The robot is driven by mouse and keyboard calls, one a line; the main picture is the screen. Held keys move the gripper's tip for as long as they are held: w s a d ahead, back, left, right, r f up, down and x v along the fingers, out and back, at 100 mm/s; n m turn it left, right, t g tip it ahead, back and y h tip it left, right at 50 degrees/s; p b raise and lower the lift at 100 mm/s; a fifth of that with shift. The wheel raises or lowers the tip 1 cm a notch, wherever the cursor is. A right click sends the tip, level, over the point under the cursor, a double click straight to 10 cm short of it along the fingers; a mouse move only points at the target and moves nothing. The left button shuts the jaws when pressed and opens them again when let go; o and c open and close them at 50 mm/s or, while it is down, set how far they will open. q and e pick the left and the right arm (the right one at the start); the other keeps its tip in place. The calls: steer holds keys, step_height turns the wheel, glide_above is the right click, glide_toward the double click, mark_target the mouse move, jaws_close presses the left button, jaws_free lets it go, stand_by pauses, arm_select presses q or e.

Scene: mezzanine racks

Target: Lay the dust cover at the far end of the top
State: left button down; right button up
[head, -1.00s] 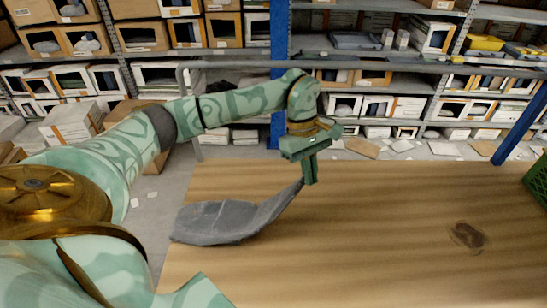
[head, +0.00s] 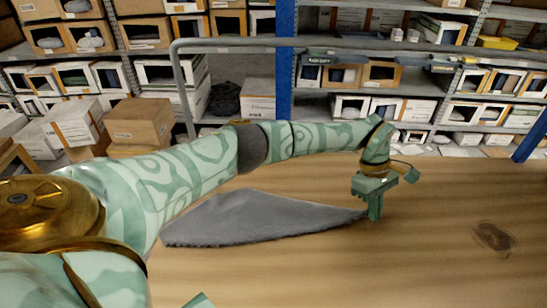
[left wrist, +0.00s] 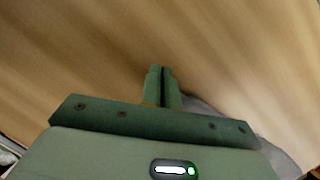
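The grey dust cover (head: 255,220) lies partly spread on the wooden top (head: 430,265), drawn out into a point at its right end. My left gripper (head: 375,215) is low over the top at that point, its fingers shut on the cover's corner. In the left wrist view the fingers (left wrist: 161,72) are close together, and a grey part of the cover (left wrist: 275,150) shows behind the gripper body. My left arm hides some of the cover's far left edge. My right gripper does not show.
A grey rail (head: 340,43) runs beyond the top, with blue-posted racks of boxes (head: 400,108) behind it. A dark knot-like mark (head: 492,236) is on the top at right. The wood right of the gripper is clear.

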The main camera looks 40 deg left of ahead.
arm_select(q)
steer(key=shift+w+d+f, duration=0.4)
steer(key=shift+d+f, duration=0.1)
steer(key=shift+f, duration=0.05)
steer(key=c, duration=1.2)
jaws_free()
steer(key=shift+w+d+r+b, duration=0.1)
steer(key=shift+w+d+r, duration=0.05)
steer(key=shift+r, duration=0.4)
steer(key=shift+w+d+r+b, duration=0.1)
steer(key=shift+d+r+b, duration=0.1)
steer(key=shift+r, duration=0.35)
steer(key=shift+w+d+r+b, duration=0.1)
steer(key=shift+w+d+r, duration=0.05)
steer(key=shift+r, duration=0.4)
step_height(320, 180, up, 7)
steer(key=w+d+b, duration=0.1)
steer(key=d, duration=0.1)
steer(key=shift+w, duration=0.4)
